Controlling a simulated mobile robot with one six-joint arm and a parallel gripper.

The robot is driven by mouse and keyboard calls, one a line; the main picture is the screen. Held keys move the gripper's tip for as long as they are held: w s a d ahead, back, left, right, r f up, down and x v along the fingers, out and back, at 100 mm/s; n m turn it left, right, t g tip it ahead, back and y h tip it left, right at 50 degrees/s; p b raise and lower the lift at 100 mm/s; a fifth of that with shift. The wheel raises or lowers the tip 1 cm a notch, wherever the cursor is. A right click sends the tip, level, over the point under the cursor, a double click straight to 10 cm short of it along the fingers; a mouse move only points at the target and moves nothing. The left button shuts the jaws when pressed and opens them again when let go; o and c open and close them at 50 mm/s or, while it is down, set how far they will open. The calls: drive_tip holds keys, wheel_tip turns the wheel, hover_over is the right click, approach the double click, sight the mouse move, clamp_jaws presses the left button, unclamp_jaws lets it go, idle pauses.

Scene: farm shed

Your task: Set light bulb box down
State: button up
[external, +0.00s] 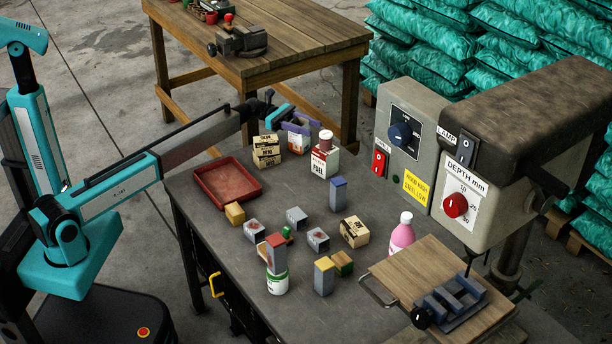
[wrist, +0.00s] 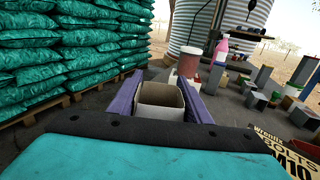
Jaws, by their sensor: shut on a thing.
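The light bulb box (external: 298,144) is a small white carton with an orange mark, at the far edge of the bench. My gripper (external: 297,126) reaches over the bench from the left with purple fingers, shut on the box. In the wrist view, the box (wrist: 160,97) sits between the two fingers (wrist: 160,84), and its top looks open. The box is close to the bench top; I cannot tell whether its base touches it.
Stacked bolt boxes (external: 266,151) stand just left of the held box, and a white fuel can (external: 324,158) with a red lid just right. A red tray (external: 238,199) lies at the left. Several blocks and a pink bottle (external: 402,234) stand nearer the front.

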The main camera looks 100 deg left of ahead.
drive_tip(key=shift+f, duration=0.1)
drive_tip(key=o, duration=1.3)
drive_tip(key=shift+o, duration=0.2)
drive_tip(key=v, duration=1.2)
drive_tip(key=shift+p, duration=0.45)
